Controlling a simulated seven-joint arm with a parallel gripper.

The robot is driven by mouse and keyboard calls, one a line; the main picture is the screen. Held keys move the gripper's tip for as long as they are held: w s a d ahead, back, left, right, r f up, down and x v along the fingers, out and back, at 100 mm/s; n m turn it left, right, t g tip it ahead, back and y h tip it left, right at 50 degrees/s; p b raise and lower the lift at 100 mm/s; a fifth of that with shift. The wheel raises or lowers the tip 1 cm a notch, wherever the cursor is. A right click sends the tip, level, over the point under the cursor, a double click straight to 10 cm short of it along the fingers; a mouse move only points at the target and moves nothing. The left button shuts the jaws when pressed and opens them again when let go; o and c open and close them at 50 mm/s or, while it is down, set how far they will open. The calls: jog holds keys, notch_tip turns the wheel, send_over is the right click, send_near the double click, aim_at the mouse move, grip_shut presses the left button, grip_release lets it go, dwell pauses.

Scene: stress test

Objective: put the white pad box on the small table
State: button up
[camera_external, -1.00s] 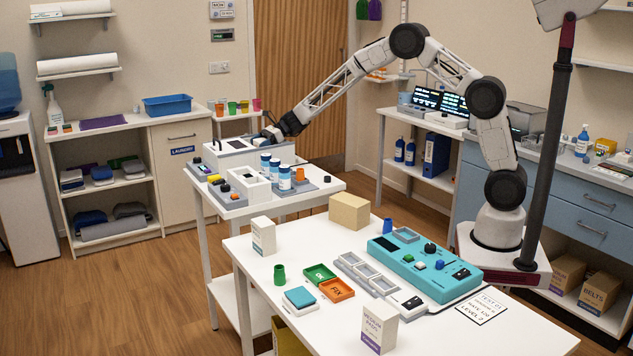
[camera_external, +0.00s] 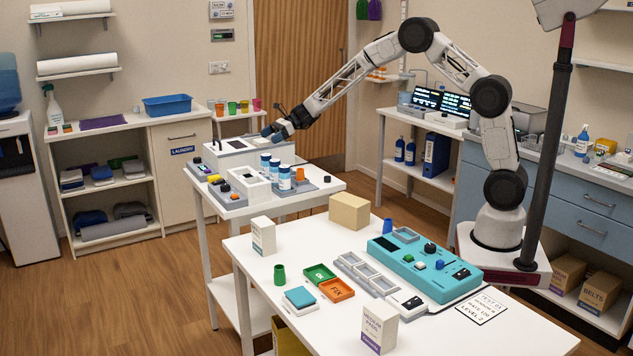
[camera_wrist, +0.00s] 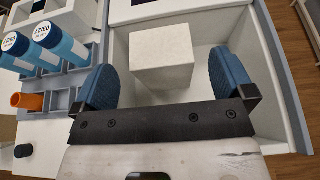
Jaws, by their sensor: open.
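My gripper (camera_external: 280,129) is over the white station at the back of the side table (camera_external: 326,187). In the wrist view, my gripper (camera_wrist: 165,68) is open, its blue fingers either side of a plain white block (camera_wrist: 164,60) with gaps between. The block lies in a white open bin (camera_wrist: 262,100); the external view does not show it. A white pad box labelled medium pads (camera_external: 378,328) stands upright at the front table's near edge. Another white labelled box (camera_external: 263,236) stands at that table's left edge. I cannot tell which table is the small one.
Blue-capped bottles (camera_external: 284,178) in a grey rack and an orange cup (camera_wrist: 27,101) are beside the bin. A tan block (camera_external: 349,211), a teal device (camera_external: 425,264) and green and orange trays (camera_external: 337,290) are on the front table (camera_external: 500,335). A dark pole (camera_external: 548,140) stands at the right.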

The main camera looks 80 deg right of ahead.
jog(key=v, duration=0.6)
jog(key=shift+s+d, duration=0.1)
jog(key=shift+d, duration=0.05)
dwell(0.6)
jog(key=s+a+r+n+g+h, duration=0.1)
jog(key=s+a+r+n+g, duration=0.1)
jog(key=s+a+r+n, duration=0.5)
jog(key=s+a+r+n+g+h, duration=0.15)
jog(key=s+a, duration=0.25)
jog(key=s, duration=0.8)
jog(key=s+a+r+n+g, duration=0.3)
jog(key=s+a+r+n, duration=0.25)
jog(key=s, duration=0.35)
jog(key=s+a+f+n+h, duration=0.1)
jog(key=s+n+h, duration=0.2)
jog(key=s, duration=1.4)
jog(key=s+a+f+n+h, duration=0.1)
jog(key=s+n+h, duration=0.3)
jog(key=s+n, duration=0.5)
jog(key=s, duration=0.8)
jog(key=shift+s+a+f+n, duration=0.2)
jog(key=shift+n, duration=0.2)
